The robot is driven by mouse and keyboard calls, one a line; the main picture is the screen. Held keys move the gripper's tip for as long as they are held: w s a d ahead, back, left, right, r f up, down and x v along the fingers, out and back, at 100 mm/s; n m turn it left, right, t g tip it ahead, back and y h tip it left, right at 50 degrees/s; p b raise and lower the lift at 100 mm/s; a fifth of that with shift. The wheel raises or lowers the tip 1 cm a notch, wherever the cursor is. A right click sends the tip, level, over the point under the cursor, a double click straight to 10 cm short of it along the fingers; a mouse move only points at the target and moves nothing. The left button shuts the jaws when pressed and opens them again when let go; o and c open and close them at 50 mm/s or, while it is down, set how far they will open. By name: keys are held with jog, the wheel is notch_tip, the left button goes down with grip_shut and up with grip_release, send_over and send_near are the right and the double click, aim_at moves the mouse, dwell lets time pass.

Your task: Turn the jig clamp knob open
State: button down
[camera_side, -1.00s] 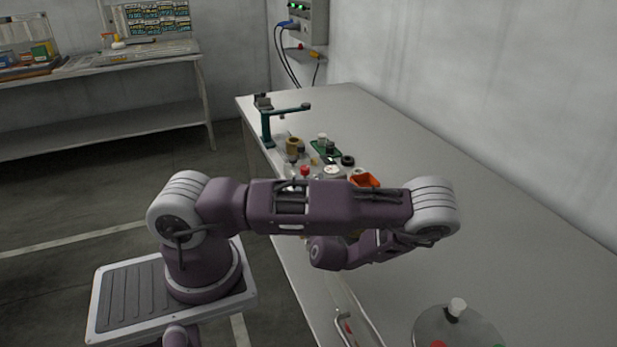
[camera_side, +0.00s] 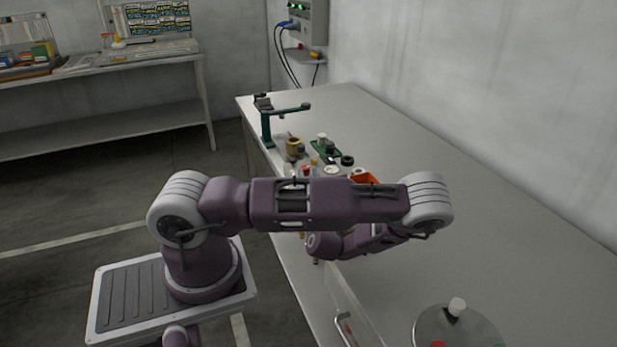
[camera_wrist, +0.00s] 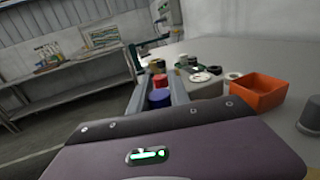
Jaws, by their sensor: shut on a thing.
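In the wrist view my gripper (camera_wrist: 158,92) shows as two long grey fingers reaching away from the camera. A short blue cylinder (camera_wrist: 159,98), knob-like, sits between them and fills the gap, so the fingers appear shut on it. A red piece (camera_wrist: 160,79) shows just beyond the blue one, also between the fingers. I cannot tell for certain which piece is the jig clamp knob. In the side view my forearm covers the gripper and the blue piece.
An orange bin (camera_wrist: 258,93) stands right of the fingers. A teal stand (camera_side: 267,127) is at the bench's far end.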

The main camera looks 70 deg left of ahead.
jog(key=shift+t, duration=0.3)
jog(key=m+t+h, duration=0.1)
jog(key=t, duration=0.1)
jog(key=m+t+h, duration=0.1)
jog(key=m+t, duration=0.1)
jog(key=w+m+t+h, duration=0.1)
jog(key=t, duration=0.1)
jog(key=shift+d+m+h, duration=0.25)
jog(key=shift+m+h, duration=0.05)
jog(key=shift+m, duration=0.1)
jog(key=shift+w+d+m+t+h, duration=0.1)
jog(key=shift+d+m+t+h, duration=0.05)
jog(key=shift+m+t+h, duration=0.6)
jog(key=shift+w+d+m+t+h, duration=0.15)
jog(key=shift+m+t+h, duration=0.45)
jog(key=shift+h, duration=0.25)
jog(key=shift+w+d+m+t+h, duration=0.1)
jog(key=shift+d+m+t+h, duration=0.05)
jog(key=shift+m+t+h, duration=0.6)
jog(key=c, duration=1.2)
grip_release()
